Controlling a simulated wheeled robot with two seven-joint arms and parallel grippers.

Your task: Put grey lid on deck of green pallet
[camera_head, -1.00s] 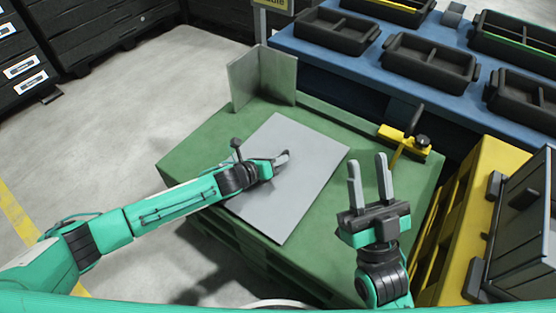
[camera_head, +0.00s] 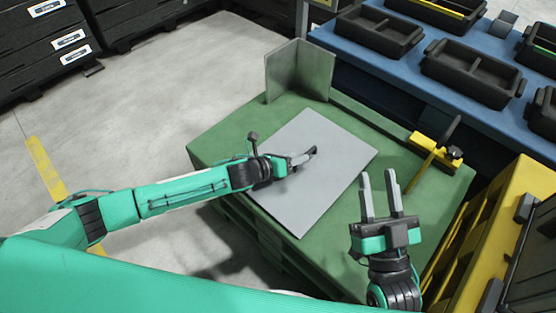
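The grey lid (camera_head: 322,188) is a flat, thin plate lying over the deck of the green pallet (camera_head: 228,147). I see no clear gap between lid and deck. My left gripper (camera_head: 306,155) is over the upper middle of the lid, its fingers low and close to the surface. Its fingertips look close together, but I cannot tell whether they are open or touching the lid. My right gripper (camera_head: 379,178) is open and empty, fingers pointing up in the picture, over the deck just right of the lid.
Upright grey panels (camera_head: 300,70) form a corner at the deck's back. A yellow clamp-like piece (camera_head: 435,150) stands at its right edge. A blue table (camera_head: 400,72) with black trays lies behind, and a yellow structure (camera_head: 490,210) is at right.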

